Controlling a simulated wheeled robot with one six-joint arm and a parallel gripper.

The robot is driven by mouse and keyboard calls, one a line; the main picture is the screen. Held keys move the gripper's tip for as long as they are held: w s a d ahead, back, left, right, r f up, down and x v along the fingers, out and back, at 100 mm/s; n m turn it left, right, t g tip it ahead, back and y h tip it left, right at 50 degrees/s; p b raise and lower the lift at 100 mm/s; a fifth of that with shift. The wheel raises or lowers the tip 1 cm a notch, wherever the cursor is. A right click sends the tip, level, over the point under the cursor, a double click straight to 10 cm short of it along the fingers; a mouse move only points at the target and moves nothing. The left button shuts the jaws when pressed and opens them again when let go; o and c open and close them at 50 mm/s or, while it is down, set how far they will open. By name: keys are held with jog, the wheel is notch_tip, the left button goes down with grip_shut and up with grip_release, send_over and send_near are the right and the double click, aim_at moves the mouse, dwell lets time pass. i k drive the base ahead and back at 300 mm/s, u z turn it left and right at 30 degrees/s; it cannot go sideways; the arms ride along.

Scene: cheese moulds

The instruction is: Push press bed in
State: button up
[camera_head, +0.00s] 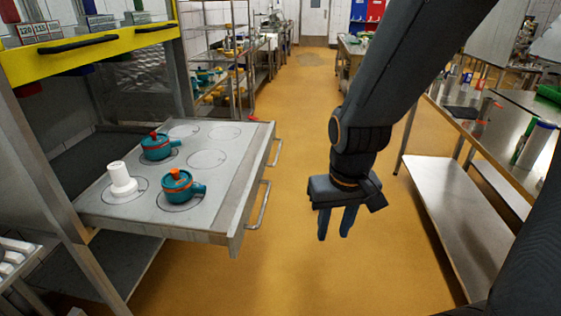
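The press bed (230,165) is a grey slab with ringed circles on top, standing out to the right from the press frame. Two silver bar handles (259,205) are on its right edge. A white stepped piece (122,181) stands on another ring. My gripper (335,238) hangs over the floor to the right of the bed, apart from the handles, fingers pointing down with a gap between them. It is empty.
The press frame (95,58) with a yellow beam rises at the left. A steel shelf rack (218,45) stands behind the bed. A steel bench (460,190) with a lower shelf is at the right. The yellow floor (300,110) between is clear.

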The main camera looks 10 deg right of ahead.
aim_at(230, 157)
jog(key=z, duration=0.25)
jog(key=i, duration=1.05)
jog(key=u, duration=0.65)
jog(key=k, duration=0.65)
jog(key=z, duration=0.5)
jog(key=i, duration=1.35)
jog(key=u, duration=0.75)
